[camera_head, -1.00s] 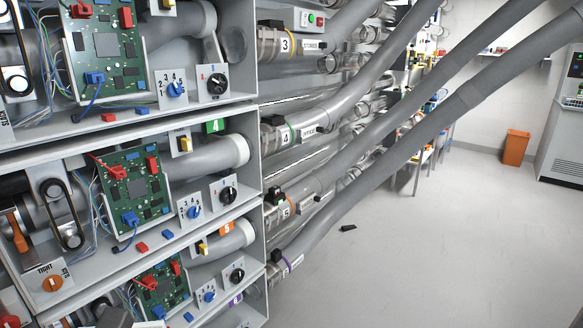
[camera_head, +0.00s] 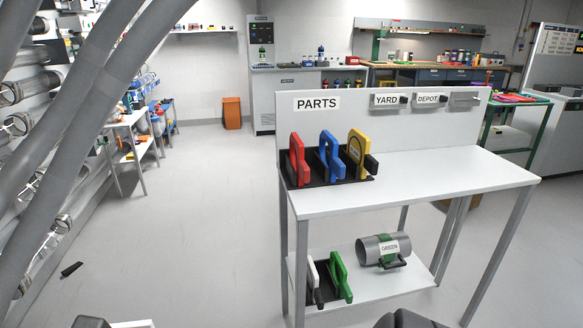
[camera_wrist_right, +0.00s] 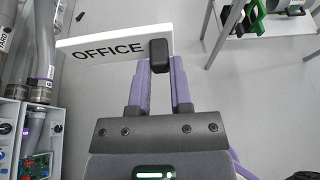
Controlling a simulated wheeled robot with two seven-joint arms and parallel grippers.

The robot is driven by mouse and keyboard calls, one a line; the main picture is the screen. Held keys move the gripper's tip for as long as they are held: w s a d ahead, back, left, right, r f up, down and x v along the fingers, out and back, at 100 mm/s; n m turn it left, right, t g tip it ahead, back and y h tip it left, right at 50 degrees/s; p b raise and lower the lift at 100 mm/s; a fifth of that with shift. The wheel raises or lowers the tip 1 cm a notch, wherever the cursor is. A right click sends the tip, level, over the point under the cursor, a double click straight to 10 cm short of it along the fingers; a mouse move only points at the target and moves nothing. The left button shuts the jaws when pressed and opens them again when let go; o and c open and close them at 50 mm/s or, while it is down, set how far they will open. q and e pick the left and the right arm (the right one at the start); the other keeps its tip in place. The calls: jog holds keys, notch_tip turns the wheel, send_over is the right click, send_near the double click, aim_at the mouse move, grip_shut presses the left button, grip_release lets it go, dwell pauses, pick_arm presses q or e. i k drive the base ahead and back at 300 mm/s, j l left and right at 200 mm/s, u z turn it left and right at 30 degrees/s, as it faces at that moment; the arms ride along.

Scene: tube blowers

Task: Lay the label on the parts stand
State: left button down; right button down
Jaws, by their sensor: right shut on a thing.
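The parts stand (camera_head: 440,180) is a white table with a back board and a lower shelf, right of centre in the head view. Its top is bare on the right. The label (camera_wrist_right: 105,45) is a white plate reading OFFICE, with a black grip block (camera_wrist_right: 159,55), in the right wrist view. My right gripper (camera_wrist_right: 161,75) is shut on this block, and the plate sticks out to the left, above the floor. A white sliver at the head view's bottom edge may be the label; too little shows. My left gripper's fingers do not show.
YARD (camera_head: 386,99) and DEPOT (camera_head: 428,99) labels and a blank plate (camera_head: 465,98) are on the back board. A black rack (camera_head: 330,183) holds red, blue and yellow clamps. A GREEN-labelled tube (camera_head: 383,250) lies below. Grey hoses (camera_head: 85,100) cross the left.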

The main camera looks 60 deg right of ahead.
aim_at(452, 170)
jog(key=l+z, duration=0.75)
jog(key=l, duration=0.2)
jog(key=i+l+z, duration=0.15)
jog(key=l+z, duration=0.25)
jog(key=i+l+z, duration=0.2)
jog(key=l+z, duration=0.2)
jog(key=l, duration=0.1)
